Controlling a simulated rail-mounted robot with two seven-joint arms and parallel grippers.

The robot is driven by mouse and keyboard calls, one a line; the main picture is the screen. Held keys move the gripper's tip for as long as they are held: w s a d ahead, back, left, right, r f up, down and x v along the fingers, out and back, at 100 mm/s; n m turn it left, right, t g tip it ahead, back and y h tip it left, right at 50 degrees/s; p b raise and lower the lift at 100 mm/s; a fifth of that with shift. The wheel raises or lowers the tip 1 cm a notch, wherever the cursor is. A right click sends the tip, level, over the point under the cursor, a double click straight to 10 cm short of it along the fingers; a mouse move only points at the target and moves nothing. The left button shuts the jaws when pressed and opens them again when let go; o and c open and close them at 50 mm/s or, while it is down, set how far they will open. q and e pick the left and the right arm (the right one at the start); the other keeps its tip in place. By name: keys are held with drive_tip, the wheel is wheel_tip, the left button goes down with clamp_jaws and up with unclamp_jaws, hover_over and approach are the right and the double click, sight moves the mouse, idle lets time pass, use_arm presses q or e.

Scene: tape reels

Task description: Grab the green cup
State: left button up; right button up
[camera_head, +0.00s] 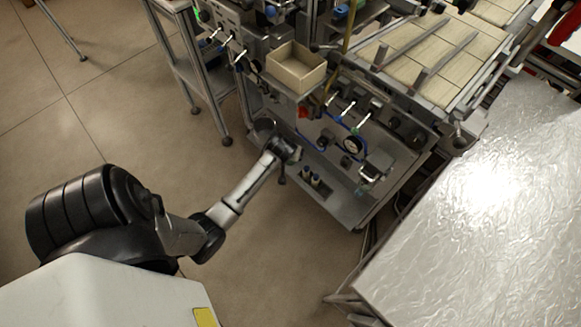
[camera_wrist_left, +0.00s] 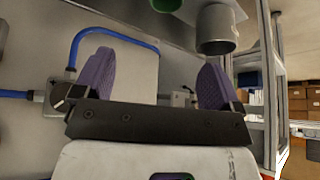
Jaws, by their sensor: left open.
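A green rounded object (camera_wrist_left: 166,4), possibly the green cup, is cut off by the top edge of the left wrist view. I cannot make out a green cup for certain in the head view. My left gripper (camera_wrist_left: 154,80) has its two purple fingers wide apart with nothing between them. The green object lies beyond the fingertips and apart from them. In the head view my left arm reaches to the front of the machine, and its gripper (camera_head: 281,150) is small and hard to make out there.
A blue hose (camera_wrist_left: 115,36) runs behind the fingers. The machine (camera_head: 345,205) has several valves and a gauge (camera_head: 352,145). A cardboard box (camera_head: 295,68) sits above. A shiny metal table (camera_head: 470,240) stands at right.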

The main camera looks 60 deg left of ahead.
use_arm(q)
drive_tip(key=shift+n, duration=0.6)
drive_tip(key=b+x, duration=0.2)
drive_tip(key=x, duration=0.3)
drive_tip(key=b+x, duration=0.3)
drive_tip(key=x, duration=0.2)
drive_tip(key=b+x, duration=0.3)
drive_tip(key=x, duration=0.2)
drive_tip(key=shift+s+f, duration=0.15)
drive_tip(key=shift+s, duration=0.25)
drive_tip(key=b+x, duration=0.4)
drive_tip(key=shift+s+f, duration=0.15)
drive_tip(key=shift+a+f+b, duration=0.3)
drive_tip(key=shift+f+b, duration=0.05)
drive_tip(key=shift+b, duration=0.15)
use_arm(e)
wheel_tip(320, 180, down, 15)
drive_tip(key=shift+r, duration=0.2)
use_arm(q)
drive_tip(key=shift+c, duration=0.4)
use_arm(e)
drive_tip(key=shift+s, duration=0.1)
use_arm(q)
drive_tip(key=c, duration=0.9)
use_arm(e)
drive_tip(key=shift+d, duration=0.1)
